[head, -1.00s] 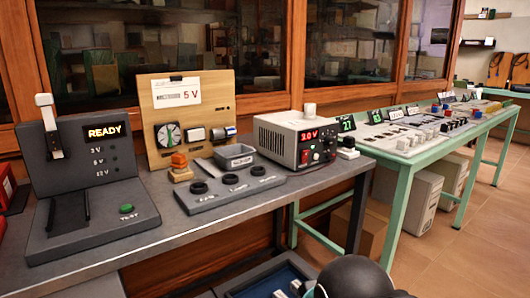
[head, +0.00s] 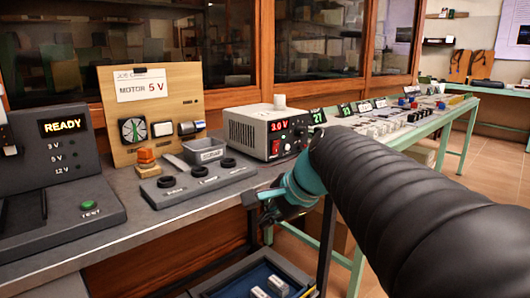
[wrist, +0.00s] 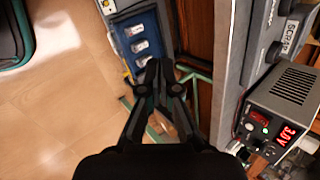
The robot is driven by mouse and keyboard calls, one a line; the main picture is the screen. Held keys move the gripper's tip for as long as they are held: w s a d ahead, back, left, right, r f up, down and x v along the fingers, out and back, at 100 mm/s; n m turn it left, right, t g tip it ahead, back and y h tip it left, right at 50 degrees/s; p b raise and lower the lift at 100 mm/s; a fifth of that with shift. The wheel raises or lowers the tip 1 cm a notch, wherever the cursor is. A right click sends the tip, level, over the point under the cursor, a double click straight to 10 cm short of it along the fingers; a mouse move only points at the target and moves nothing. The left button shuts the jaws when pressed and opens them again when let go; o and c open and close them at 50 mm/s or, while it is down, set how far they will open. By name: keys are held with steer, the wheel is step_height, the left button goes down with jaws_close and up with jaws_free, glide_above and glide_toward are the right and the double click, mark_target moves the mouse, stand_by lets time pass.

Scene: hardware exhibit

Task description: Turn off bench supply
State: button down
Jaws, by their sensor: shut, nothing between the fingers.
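The bench supply (head: 252,122) is a grey box with a vented top and a black front panel. Its red display (head: 279,126) reads 3.0 V, so it is lit. The panel has a red knob (head: 275,147) and a small green-lit part (wrist: 258,118). The supply also shows at the right edge of the wrist view (wrist: 292,84). My gripper (wrist: 153,82) is shut and empty. In the head view my gripper (head: 266,212) hangs in front of the bench edge, lower than the supply and apart from it. The fingertips are small and dark there.
The grey bench (head: 130,238) carries a READY tester (head: 62,125), a wooden job board (head: 150,82), a SCRAP bin (head: 206,152) and a black-socket strip (head: 195,184). A blue tray (wrist: 142,42) sits below.

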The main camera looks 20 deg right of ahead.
steer(key=w+d+r+m+t+b, duration=0.1)
steer(key=w+d+r+m, duration=0.2)
steer(key=w+d+m, duration=0.1)
steer(key=w+d+r+m+t+y+b, duration=0.1)
steer(key=w+d+r+m+t, duration=0.1)
steer(key=d+m, duration=0.4)
steer(key=w+d+r+m+t+b, duration=0.1)
steer(key=w+d+r+m, duration=0.3)
steer(key=d, duration=0.5)
steer(key=shift+w+d+m+t, duration=0.4)
steer(key=shift+w+m+t, duration=0.3)
steer(key=shift+m, duration=0.4)
steer(key=shift+w, duration=0.2)
glide_toward(278, 146)
step_height(278, 146, down, 4)
steer(key=w, duration=0.2)
steer(key=w+a, duration=0.1)
steer(key=w, duration=0.1)
steer(key=shift+w+a+r+b, duration=0.2)
steer(key=shift+a+r+b, duration=0.1)
steer(key=shift+r, duration=0.1)
steer(key=shift+w+a+r, duration=0.1)
steer(key=shift+w+r, duration=0.1)
steer(key=shift+w, duration=0.3)
